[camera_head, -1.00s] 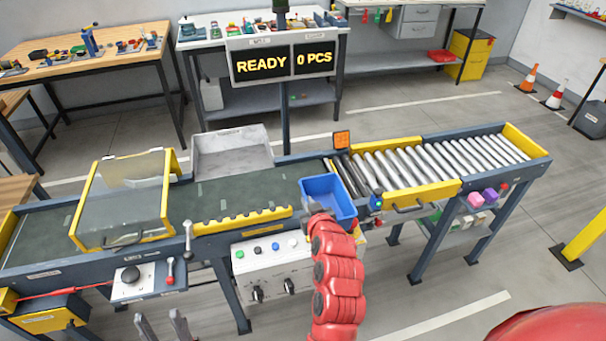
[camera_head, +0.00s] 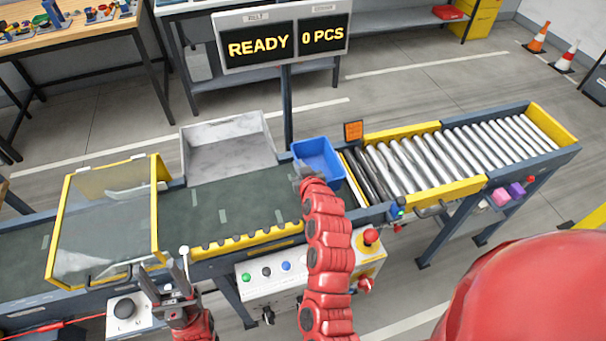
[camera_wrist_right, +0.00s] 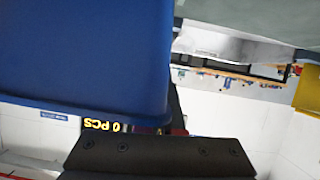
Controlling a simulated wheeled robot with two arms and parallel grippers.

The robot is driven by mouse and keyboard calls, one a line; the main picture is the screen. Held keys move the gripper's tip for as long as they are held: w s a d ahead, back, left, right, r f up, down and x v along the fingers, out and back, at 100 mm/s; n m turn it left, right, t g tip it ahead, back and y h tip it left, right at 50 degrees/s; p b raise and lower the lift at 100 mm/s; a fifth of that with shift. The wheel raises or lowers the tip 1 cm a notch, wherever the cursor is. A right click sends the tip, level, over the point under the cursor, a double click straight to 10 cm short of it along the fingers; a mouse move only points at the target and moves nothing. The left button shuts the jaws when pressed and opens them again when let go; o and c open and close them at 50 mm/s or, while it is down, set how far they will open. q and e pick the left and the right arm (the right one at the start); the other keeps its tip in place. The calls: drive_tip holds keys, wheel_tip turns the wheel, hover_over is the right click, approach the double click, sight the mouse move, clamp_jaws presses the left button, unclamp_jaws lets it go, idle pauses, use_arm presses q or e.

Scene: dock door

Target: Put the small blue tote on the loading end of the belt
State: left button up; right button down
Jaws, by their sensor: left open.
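The small blue tote (camera_head: 318,160) is at the right end of the green belt (camera_head: 240,205), near its far side, beside the rollers. It also fills the upper left of the right wrist view (camera_wrist_right: 85,55). My right gripper (camera_head: 306,180) is at the tote's near left side and appears shut on its wall; the fingertips are largely hidden. I cannot tell whether the tote touches the belt. My left gripper (camera_head: 167,287) is open and empty in front of the belt, near the clear hood.
A clear hood with a yellow frame (camera_head: 105,220) covers the left part of the belt. A grey tray (camera_head: 228,150) stands behind it. A display (camera_head: 283,38) reads READY, 0 PCS. Rollers (camera_head: 450,155) run right. A control box with a red button (camera_head: 370,237) is in front.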

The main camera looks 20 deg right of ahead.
sight(317, 168)
drive_tip(key=shift+f+p, duration=0.55)
drive_tip(key=shift+f, duration=2.2)
drive_tip(key=shift+f, duration=0.2)
drive_tip(key=c, duration=1.1)
unclamp_jaws()
drive_tip(key=shift+r, duration=0.1)
